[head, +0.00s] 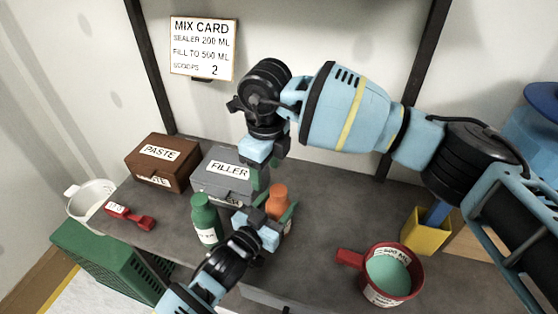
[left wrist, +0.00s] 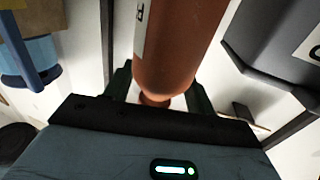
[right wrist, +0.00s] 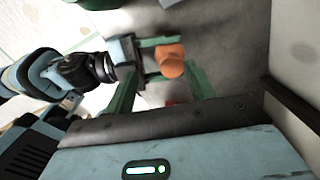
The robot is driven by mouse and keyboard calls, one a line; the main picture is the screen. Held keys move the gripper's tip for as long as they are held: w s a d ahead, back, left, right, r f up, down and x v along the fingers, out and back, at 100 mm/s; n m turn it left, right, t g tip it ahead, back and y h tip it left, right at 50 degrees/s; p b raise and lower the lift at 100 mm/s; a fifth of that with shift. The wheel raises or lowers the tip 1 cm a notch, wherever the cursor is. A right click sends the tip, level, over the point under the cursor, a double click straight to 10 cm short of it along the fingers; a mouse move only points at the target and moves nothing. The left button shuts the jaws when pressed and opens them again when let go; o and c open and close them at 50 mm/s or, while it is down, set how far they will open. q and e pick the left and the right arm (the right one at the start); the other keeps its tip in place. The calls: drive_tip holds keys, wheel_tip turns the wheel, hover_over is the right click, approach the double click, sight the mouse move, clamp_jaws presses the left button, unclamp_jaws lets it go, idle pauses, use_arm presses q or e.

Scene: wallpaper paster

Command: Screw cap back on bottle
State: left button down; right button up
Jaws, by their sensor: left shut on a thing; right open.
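My right gripper (head: 258,168) is open and empty, pointing down above and slightly behind the bottle. In the right wrist view the bottle's orange top (right wrist: 171,62) shows beyond the open fingers. I cannot tell whether that top is a cap or the bare bottle. A green bottle (head: 206,218) stands upright to the left. No loose cap is clearly visible.
A brown paste box (head: 160,162) and grey filler box (head: 222,177) stand at the back. A red scoop (head: 130,217) lies at left, near a white pot (head: 90,203). A red measuring cup (head: 390,273) holds green liquid at right. A yellow container (head: 425,235) stands behind it.

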sight(279, 190)
drive_tip(key=n, duration=0.5)
drive_tip(key=d+n, duration=0.1)
drive_tip(key=n, duration=0.2)
drive_tip(key=shift+w+d+r, duration=0.1)
drive_tip(key=shift+r, duration=0.25)
drive_tip(key=n, duration=0.2)
drive_tip(key=d+n, duration=0.1)
drive_tip(key=n, duration=0.1)
drive_tip(key=shift+r+n, duration=0.2)
drive_tip(key=shift+n, duration=0.1)
drive_tip(key=n, duration=0.3)
drive_tip(key=shift+w+d+r, duration=0.1)
drive_tip(key=shift+d, duration=0.15)
drive_tip(key=shift+f, duration=4)
drive_tip(key=shift+c, duration=0.4)
